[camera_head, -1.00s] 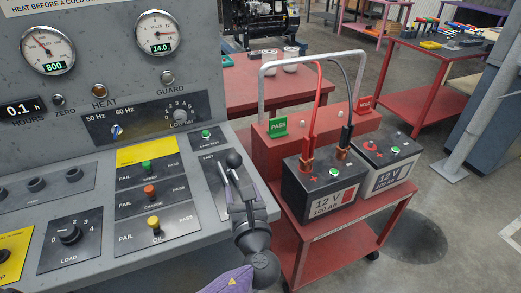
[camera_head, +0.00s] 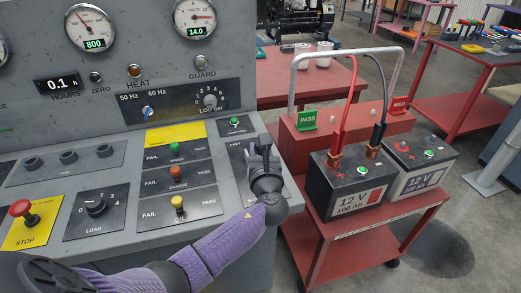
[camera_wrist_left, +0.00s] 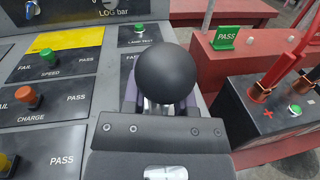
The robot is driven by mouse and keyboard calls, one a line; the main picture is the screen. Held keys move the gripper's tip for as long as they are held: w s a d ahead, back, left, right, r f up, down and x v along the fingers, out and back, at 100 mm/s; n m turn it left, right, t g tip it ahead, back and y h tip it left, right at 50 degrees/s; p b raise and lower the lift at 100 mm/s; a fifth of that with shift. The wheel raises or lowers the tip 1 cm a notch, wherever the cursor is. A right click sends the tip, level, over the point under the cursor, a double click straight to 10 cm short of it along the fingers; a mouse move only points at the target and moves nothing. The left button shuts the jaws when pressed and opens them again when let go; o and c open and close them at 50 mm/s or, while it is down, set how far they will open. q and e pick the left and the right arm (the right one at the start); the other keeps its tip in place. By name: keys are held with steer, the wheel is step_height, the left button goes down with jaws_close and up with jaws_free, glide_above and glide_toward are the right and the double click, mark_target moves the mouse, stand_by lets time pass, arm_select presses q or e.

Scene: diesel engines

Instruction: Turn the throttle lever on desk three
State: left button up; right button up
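The throttle lever's black ball knob (camera_wrist_left: 167,73) is large in the middle of the left wrist view, over the panel at the right end of the grey console (camera_head: 285,180). My left gripper (camera_head: 262,152) is at this lever in the head view, its arm coming in from the lower left. In the wrist view the gripper's dark body is just below the knob. Only small parts of the fingers show at the knob's sides. The knob hides their tips, so I cannot tell whether they grip it. My right gripper is not in view.
A red cart (camera_head: 325,262) with a black battery (camera_head: 345,185) and a second battery (camera_head: 420,165) stands close right of the console. A red stop button (camera_head: 25,210) and several coloured knobs, including a yellow one (camera_head: 178,203), are left of the lever.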

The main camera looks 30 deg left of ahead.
arm_select(q)
jaws_close()
steer(key=shift+w+r, duration=0.15)
stand_by(0.9)
